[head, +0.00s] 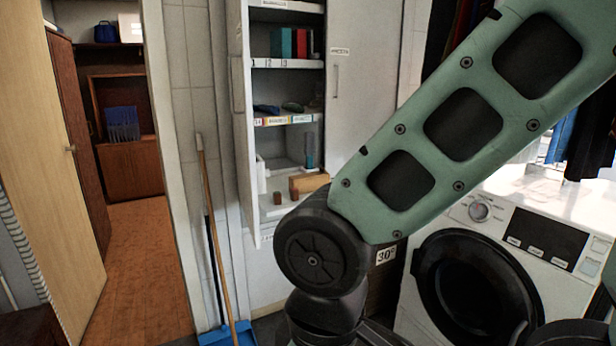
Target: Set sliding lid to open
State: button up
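I cannot make out a sliding lid for certain. A small light wooden box (309,183) stands on the lowest visible shelf of the white cabinet, and its right side is partly hidden by my arm. Whether it has a lid, and how that lid stands, is too small to tell. My green arm crosses the head view from the upper right down to a dark joint at the bottom middle. My gripper is not visible, so its state does not show.
The white cabinet (335,100) stands open with several shelves of small items. Two small brown blocks (277,198) sit near the box. A washing machine (482,270) is at the right. A broom (215,230) and blue dustpan (228,334) stand left, beside an open doorway.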

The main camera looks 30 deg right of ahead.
aim_at(322, 172)
jog(key=i+l, duration=0.4)
jog(key=i, duration=0.15)
jog(key=i+l, duration=0.35)
jog(key=i, duration=0.25)
jog(key=i+l, duration=0.4)
jog(key=i, duration=0.15)
jog(key=i+l, duration=0.4)
jog(key=i, duration=0.15)
jog(key=z, duration=0.05)
